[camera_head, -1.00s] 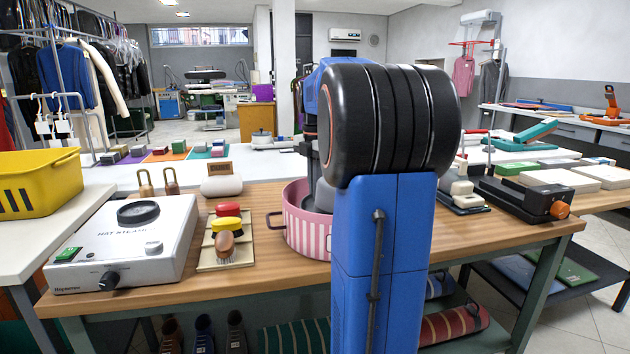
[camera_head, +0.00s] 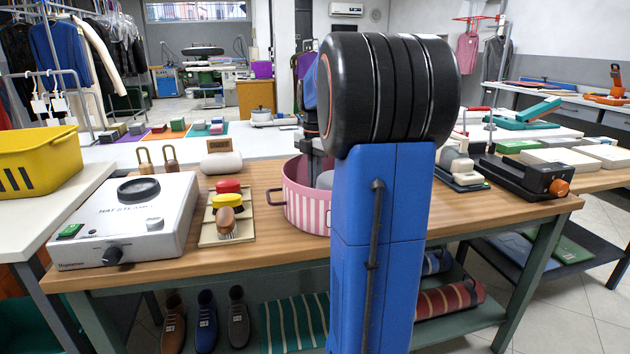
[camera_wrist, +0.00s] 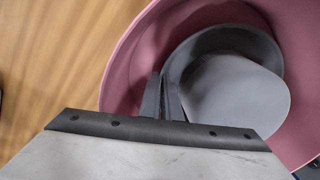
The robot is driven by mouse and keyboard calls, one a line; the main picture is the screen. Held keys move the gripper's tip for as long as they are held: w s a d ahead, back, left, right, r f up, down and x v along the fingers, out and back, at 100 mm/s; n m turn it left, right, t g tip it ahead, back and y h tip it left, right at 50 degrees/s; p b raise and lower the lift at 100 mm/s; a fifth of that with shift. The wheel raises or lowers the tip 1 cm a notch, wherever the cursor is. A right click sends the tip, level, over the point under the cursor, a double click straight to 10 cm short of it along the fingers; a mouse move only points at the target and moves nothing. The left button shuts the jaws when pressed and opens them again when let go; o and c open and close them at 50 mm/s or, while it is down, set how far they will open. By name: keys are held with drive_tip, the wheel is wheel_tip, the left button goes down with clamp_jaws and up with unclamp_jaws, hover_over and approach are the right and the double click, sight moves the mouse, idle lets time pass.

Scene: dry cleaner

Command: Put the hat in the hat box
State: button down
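The pink hat box (camera_head: 306,209) with striped sides stands open on the wooden table, partly hidden behind my blue arm. The grey hat (camera_head: 324,180) shows a little inside its rim. In the wrist view the hat (camera_wrist: 232,98), with a dark grey band and lighter crown, lies within the pink box (camera_wrist: 122,80), towards its right side. My gripper (camera_wrist: 163,97) reaches into the box, its two fingers close together at the hat's left edge, seemingly pinching it. The fingertips are hidden in the head view. Whether the hat touches the box floor cannot be told.
A hat steamer (camera_head: 125,222) and a board with brushes (camera_head: 226,214) stand left of the box. A yellow basket (camera_head: 38,160) is at far left. A black device (camera_head: 530,176) sits on the table's right. Bare tabletop lies between brushes and box.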

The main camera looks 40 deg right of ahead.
drive_tip(key=c, duration=1.9)
unclamp_jaws()
wheel_tip(320, 180, up, 17)
drive_tip(key=shift+r, duration=0.2)
